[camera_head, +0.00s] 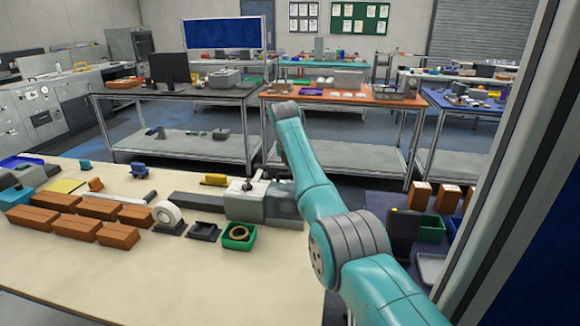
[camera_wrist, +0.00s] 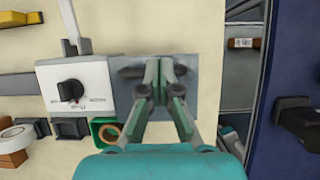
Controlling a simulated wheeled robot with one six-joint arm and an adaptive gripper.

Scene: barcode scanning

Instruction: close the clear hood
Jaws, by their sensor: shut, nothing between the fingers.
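A white and grey device (camera_head: 246,203) stands on the cream table, left of my arm. In the wrist view the device (camera_wrist: 95,77) shows a white face with a black knob. A grey, slightly see-through-looking square (camera_wrist: 189,74) adjoins its right side; I cannot tell whether this is the clear hood or a plate. My gripper (camera_wrist: 158,68) is over this square, its fingers together and empty. Contact cannot be told.
The table's front (camera_head: 190,285) is clear. Right of the table are dark shelves (camera_wrist: 241,70) with brown boxes (camera_head: 420,195).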

